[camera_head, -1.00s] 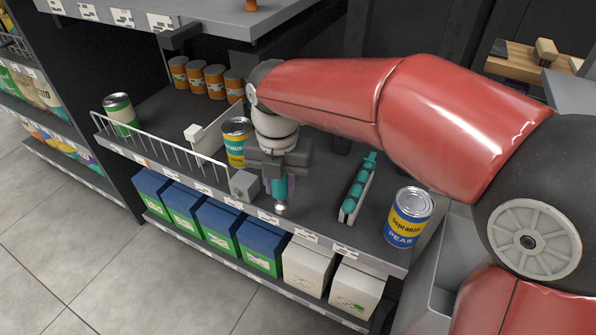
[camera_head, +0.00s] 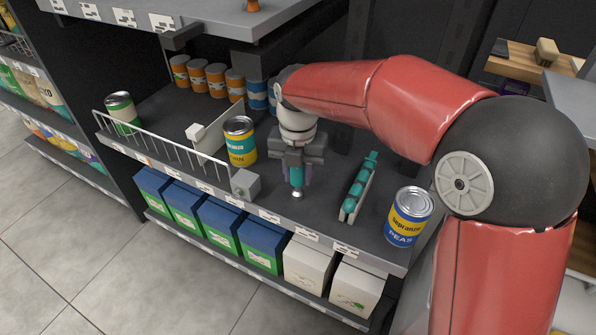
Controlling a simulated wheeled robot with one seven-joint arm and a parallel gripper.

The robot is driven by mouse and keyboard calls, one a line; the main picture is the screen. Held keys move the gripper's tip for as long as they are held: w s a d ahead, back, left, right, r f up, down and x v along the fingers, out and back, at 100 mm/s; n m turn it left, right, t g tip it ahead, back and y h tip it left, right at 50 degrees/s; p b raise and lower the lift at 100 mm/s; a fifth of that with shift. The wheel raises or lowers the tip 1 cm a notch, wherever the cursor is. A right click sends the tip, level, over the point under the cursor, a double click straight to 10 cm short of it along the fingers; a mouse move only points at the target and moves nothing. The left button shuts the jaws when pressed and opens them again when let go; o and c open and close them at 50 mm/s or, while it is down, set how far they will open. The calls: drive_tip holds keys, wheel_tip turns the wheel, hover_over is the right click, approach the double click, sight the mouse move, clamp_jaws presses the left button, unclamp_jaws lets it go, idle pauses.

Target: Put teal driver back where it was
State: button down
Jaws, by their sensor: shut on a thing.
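The teal driver (camera_head: 297,176) is upright in my gripper (camera_head: 298,170), with its metallic end pointing down. My gripper is shut on it, above the grey shelf (camera_head: 325,207) near its front edge. I cannot tell whether the driver's lower end touches the shelf. A yellow and teal can (camera_head: 240,142) stands to the left of my gripper.
A blue and yellow peas can (camera_head: 409,216) stands at the shelf's right end. A small grey block (camera_head: 245,184) sits at the front edge, and a white wire fence (camera_head: 165,147) runs along the left. Orange cans (camera_head: 215,80) and blue cans (camera_head: 257,95) line the back.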

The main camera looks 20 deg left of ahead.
drive_tip(key=c, duration=1.1)
unclamp_jaws()
wheel_tip(320, 180, up, 8)
drive_tip(key=shift+f+p, duration=0.2)
drive_tip(key=shift+p, duration=0.15)
